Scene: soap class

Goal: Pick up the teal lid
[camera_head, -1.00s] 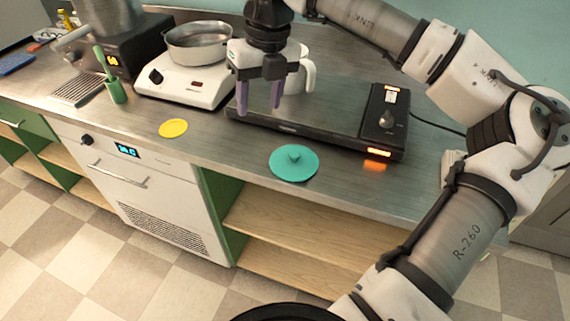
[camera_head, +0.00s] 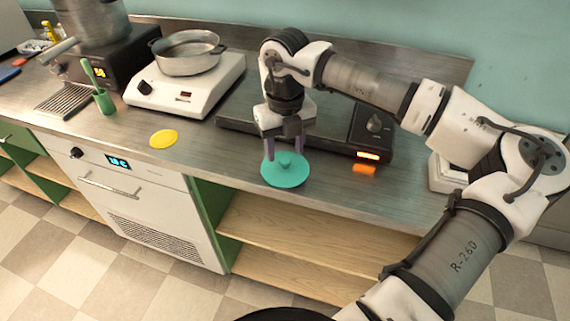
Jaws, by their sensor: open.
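The teal lid (camera_head: 285,174) is a round disc with a small raised knob at its centre. It lies flat on the steel counter near the front edge. My gripper (camera_head: 285,152) points down over the lid, its two purple fingers apart near the back part of the lid and on either side of the knob in the picture. The jaws are open and hold nothing. I cannot tell whether the fingertips touch the lid.
A black hot plate (camera_head: 240,112) lies behind, partly hidden by my arm. A white heater (camera_head: 195,92) with a metal pan (camera_head: 187,60) stands at left. A yellow disc (camera_head: 163,139) and a green holder (camera_head: 103,103) are left. Bare counter (camera_head: 215,158) lies left of the lid.

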